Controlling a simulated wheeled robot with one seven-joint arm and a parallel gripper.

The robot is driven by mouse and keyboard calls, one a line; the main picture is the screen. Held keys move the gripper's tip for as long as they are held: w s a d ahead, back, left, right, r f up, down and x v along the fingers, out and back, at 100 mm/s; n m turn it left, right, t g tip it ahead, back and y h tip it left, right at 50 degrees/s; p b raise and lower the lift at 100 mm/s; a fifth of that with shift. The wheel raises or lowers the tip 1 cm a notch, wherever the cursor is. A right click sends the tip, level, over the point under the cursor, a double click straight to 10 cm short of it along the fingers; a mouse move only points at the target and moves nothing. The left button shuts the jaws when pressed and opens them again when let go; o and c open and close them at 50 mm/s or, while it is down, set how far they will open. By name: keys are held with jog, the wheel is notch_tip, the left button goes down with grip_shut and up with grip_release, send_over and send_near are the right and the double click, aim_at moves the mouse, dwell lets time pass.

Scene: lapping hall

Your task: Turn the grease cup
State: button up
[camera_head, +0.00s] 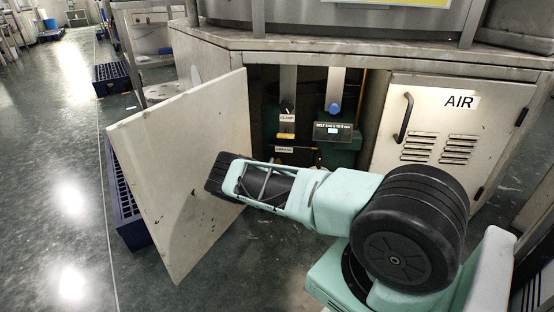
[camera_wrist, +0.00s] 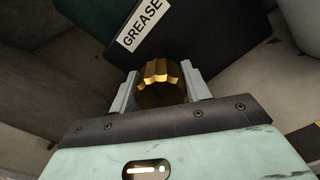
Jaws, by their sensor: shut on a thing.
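The grease cup (camera_wrist: 160,84) is a ribbed brass-coloured knob in the wrist view, below a black plate with a white GREASE label (camera_wrist: 141,23). My gripper (camera_wrist: 160,88) has one finger on each side of the cup and is shut on it. In the head view my arm reaches into the open cabinet, and the cup and my fingertips are hidden behind it. The GREASE label (camera_head: 284,149) shows just above my wrist there.
The cabinet door (camera_head: 180,170) stands open to the left of my arm. A CLAMP device (camera_head: 287,118) and a blue knob (camera_head: 334,109) with a small display (camera_head: 333,132) sit above. A closed AIR door (camera_head: 433,130) is on the right. Open floor (camera_head: 60,170) lies left.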

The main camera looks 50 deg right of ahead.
jog(key=shift+o, duration=0.2)
jog(key=m+p, duration=0.3)
jog(key=shift+p, duration=0.3)
jog(key=shift+s+f+m+p, duration=0.1)
jog(key=shift+f+m+p, duration=0.05)
jog(key=shift+m+p, duration=0.65)
jog(key=shift+f, duration=0.1)
jog(key=o, duration=1)
jog(key=shift+c, duration=0.2)
jog(key=shift+a, duration=0.1)
